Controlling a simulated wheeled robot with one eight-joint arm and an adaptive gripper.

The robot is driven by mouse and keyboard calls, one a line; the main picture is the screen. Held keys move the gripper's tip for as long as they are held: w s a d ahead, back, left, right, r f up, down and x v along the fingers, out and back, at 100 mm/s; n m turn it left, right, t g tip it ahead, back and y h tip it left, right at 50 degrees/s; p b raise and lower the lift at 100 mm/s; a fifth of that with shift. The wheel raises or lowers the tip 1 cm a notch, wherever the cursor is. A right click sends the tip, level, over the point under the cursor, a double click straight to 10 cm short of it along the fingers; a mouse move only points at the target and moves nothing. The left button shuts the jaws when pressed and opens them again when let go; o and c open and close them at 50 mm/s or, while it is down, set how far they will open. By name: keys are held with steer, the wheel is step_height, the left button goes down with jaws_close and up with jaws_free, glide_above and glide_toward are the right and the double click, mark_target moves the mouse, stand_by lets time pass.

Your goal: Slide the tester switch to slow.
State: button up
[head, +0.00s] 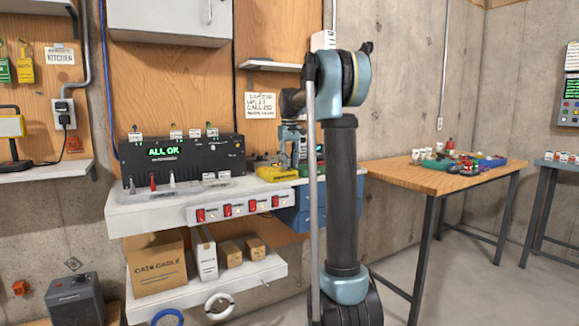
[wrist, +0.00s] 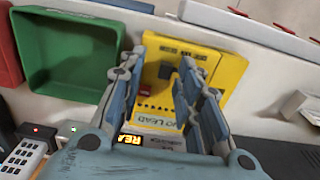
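The yellow tester (wrist: 150,98) lies below my gripper in the wrist view, with a "NO LEAD" label and a row of small dark marks. A dark piece (wrist: 166,70), seemingly its switch, shows between my fingertips. Its setting cannot be read. In the head view the tester (head: 276,174) sits on the white shelf, right of the black "ALL OK" box. My gripper (wrist: 170,62) points down over it, fingers apart, with nothing held between them. The head view shows my gripper (head: 292,150) small.
A green bin (wrist: 70,55) stands left of the tester. A dark box with a lit amber display (wrist: 130,141) lies close by, partly hidden. The "ALL OK" box (head: 200,157) and a strip of red switches (head: 240,207) are nearby. A wooden table (head: 410,175) stands right.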

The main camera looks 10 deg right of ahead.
step_height(320, 180, up, 12)
steer(key=shift+f, duration=0.25)
stand_by(0.5)
steer(key=s+d+f+m, duration=0.1)
steer(key=s+f, duration=0.2)
steer(key=s, duration=0.4)
steer(key=s+d+f, duration=0.1)
steer(key=s+f, duration=0.1)
steer(key=s, duration=0.4)
steer(key=s+d+f+m+t, duration=0.1)
steer(key=s+f+m+t, duration=0.1)
steer(key=s+f, duration=3)
steer(key=shift+s+d+f+m, duration=0.25)
steer(key=shift+s+d+m, duration=0.05)
steer(key=shift+m, duration=0.4)
steer(key=shift+w+f, duration=0.2)
steer(key=shift+w, duration=0.25)
